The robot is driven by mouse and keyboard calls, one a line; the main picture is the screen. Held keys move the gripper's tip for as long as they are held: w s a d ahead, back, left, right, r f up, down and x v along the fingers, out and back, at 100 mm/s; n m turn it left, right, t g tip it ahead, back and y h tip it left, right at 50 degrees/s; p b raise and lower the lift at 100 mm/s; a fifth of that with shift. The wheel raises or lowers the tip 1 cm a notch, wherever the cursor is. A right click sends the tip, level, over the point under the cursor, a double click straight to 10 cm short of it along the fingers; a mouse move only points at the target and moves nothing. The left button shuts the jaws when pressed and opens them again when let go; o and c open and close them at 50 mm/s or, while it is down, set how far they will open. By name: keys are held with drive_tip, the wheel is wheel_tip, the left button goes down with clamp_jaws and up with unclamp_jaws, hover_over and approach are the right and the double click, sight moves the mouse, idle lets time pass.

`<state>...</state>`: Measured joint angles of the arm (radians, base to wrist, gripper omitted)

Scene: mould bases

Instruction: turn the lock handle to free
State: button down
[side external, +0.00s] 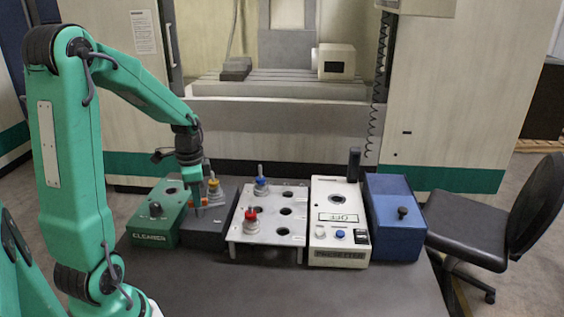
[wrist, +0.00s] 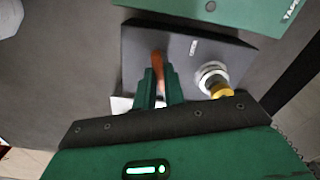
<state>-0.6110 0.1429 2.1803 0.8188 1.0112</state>
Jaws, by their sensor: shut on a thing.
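The lock handle is a small orange-brown lever (wrist: 158,65) on top of a dark grey block (wrist: 135,47). In the wrist view it points away from my gripper (wrist: 160,88), whose two green fingers are shut on its near part and hide that end. A tool holder with a silver ring and yellow end (wrist: 214,80) stands in the block, right of the handle and apart from my fingers. In the side view my gripper (side external: 196,207) reaches down onto the dark grey block (side external: 228,215), and I cannot make out the handle there.
The green cleaner box (side external: 150,228) stands close on the left. A pale rack (side external: 270,238) with red and blue holders stands right of the block, then the white presetter (side external: 338,245) and a blue box (side external: 398,235). The table front (side external: 290,290) is clear.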

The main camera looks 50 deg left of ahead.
drive_tip(key=shift+r+m, duration=0.1)
drive_tip(key=shift+m, duration=2.1)
drive_tip(key=c, duration=1.5)
unclamp_jaws()
drive_tip(key=shift+r, duration=3.9)
drive_tip(key=s+d+r+n+t, duration=0.2)
drive_tip(key=d+n, duration=0.1)
drive_tip(key=d, duration=0.3)
drive_tip(key=s+d+r+n+t, duration=0.1)
drive_tip(key=s+d+r+n, duration=0.1)
drive_tip(key=d, duration=0.5)
drive_tip(key=s+d+r+n+t, duration=0.2)
drive_tip(key=d+n, duration=0.2)
drive_tip(key=d, duration=0.2)
drive_tip(key=shift+d+t, duration=0.3)
drive_tip(key=shift+d, duration=0.1)
